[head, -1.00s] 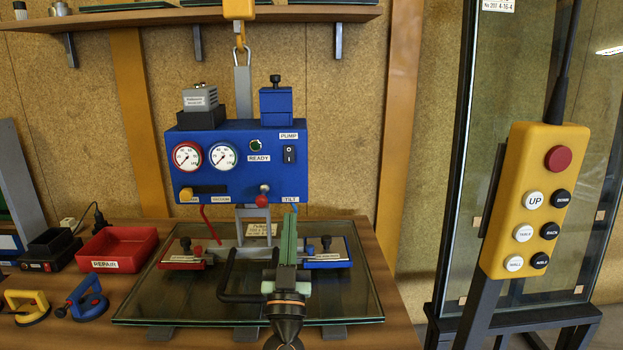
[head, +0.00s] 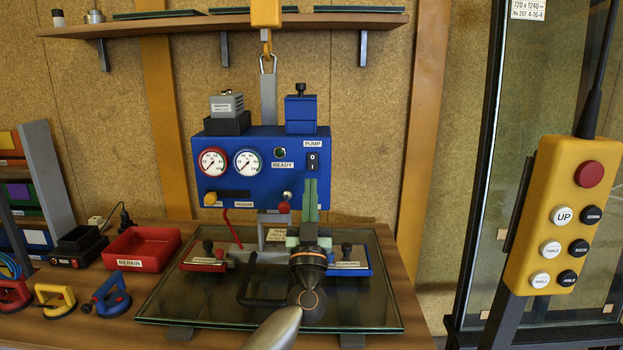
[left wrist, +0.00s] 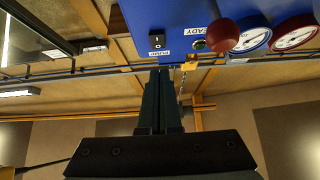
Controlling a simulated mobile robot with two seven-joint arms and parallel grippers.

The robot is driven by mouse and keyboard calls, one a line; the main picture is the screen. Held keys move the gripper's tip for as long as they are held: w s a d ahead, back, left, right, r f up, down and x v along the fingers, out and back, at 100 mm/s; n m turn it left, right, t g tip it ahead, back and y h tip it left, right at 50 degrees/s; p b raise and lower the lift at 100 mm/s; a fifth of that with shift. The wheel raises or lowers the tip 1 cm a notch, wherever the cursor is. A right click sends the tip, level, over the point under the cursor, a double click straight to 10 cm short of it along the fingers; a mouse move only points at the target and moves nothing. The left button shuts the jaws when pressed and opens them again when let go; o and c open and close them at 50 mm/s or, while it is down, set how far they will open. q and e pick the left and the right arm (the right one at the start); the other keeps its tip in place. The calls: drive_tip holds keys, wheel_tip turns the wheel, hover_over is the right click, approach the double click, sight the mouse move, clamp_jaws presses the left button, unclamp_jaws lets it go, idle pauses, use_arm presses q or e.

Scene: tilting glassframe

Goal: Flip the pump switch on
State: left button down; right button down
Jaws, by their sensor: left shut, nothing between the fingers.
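The pump switch (head: 312,162) is a small black rocker with white marks, under the PUMP label at the upper right of the blue control box (head: 262,185). I cannot tell which way it is tipped. My left gripper (head: 310,182) has its green fingers together, empty and pointing up, with the tips just below the switch in the head view. In the left wrist view the switch (left wrist: 157,41) lies just beyond the dark fingertips (left wrist: 161,72). A gap shows there between tips and switch. My right gripper is not in view.
A red-knobbed lever (head: 284,207) sticks out of the box, left of my fingers. A glass pane (head: 190,307) with the suction frame lies on the bench below. A yellow remote (head: 560,215) stands at the right. A shelf (head: 230,24) runs above.

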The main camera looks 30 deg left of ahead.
sight(312, 167)
use_arm(q)
drive_tip(key=w+a, duration=0.2)
drive_tip(key=w, duration=0.1)
drive_tip(key=w+b, duration=0.1)
drive_tip(key=shift+w+a+r, duration=0.25)
drive_tip(key=shift+a+r, duration=0.05)
drive_tip(key=shift+a, duration=0.1)
drive_tip(key=shift+w, duration=0.1)
drive_tip(key=shift+w+a, duration=0.15)
drive_tip(key=shift+w+f, duration=0.1)
